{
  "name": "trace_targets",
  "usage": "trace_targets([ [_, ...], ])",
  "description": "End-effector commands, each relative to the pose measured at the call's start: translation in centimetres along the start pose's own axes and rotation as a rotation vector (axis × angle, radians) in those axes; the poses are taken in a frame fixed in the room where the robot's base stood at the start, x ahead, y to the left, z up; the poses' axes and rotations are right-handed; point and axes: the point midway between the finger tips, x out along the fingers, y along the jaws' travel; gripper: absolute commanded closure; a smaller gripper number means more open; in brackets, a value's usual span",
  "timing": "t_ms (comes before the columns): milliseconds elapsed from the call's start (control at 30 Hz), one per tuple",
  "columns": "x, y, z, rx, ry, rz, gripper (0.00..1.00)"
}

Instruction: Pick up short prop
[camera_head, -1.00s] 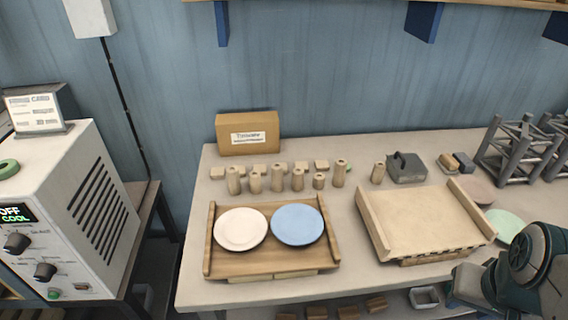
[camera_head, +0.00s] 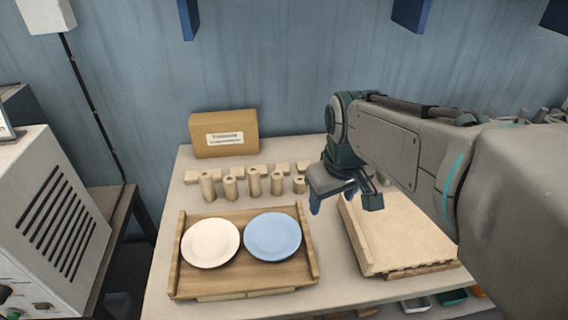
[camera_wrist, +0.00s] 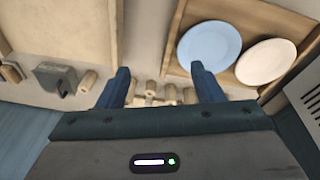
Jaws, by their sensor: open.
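Several wooden cylindrical props of differing heights stand in a row behind the left tray. The shortest one I can make out is the short prop (camera_head: 299,184) at the row's right end, next to a taller prop (camera_head: 276,183). My gripper (camera_head: 345,202) is open and empty, pointing down to the right of the short prop and apart from it. In the wrist view my open fingers (camera_wrist: 160,75) frame several props (camera_wrist: 150,92) beyond them; I cannot tell which is the short one there. My gripper and arm hide the table behind them.
A wooden tray (camera_head: 174,262) holds a white plate (camera_head: 210,243) and a blue plate (camera_head: 272,236). A cardboard box (camera_head: 225,134) and small wooden blocks stand behind the props. A wooden board (camera_head: 400,240) lies right. A grey block (camera_wrist: 57,78) shows in the wrist view.

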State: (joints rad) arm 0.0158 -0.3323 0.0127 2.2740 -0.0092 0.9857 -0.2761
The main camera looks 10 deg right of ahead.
Motion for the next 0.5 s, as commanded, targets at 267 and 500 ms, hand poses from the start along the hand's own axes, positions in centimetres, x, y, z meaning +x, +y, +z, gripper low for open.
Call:
trace_targets([
  [267, 3.4, 1.9, -10.6, -0.476, -0.073, -0.038, 0.39],
  [500, 8.3, 4.2, -18.5, -0.862, -0.114, -0.097, 0.39],
])
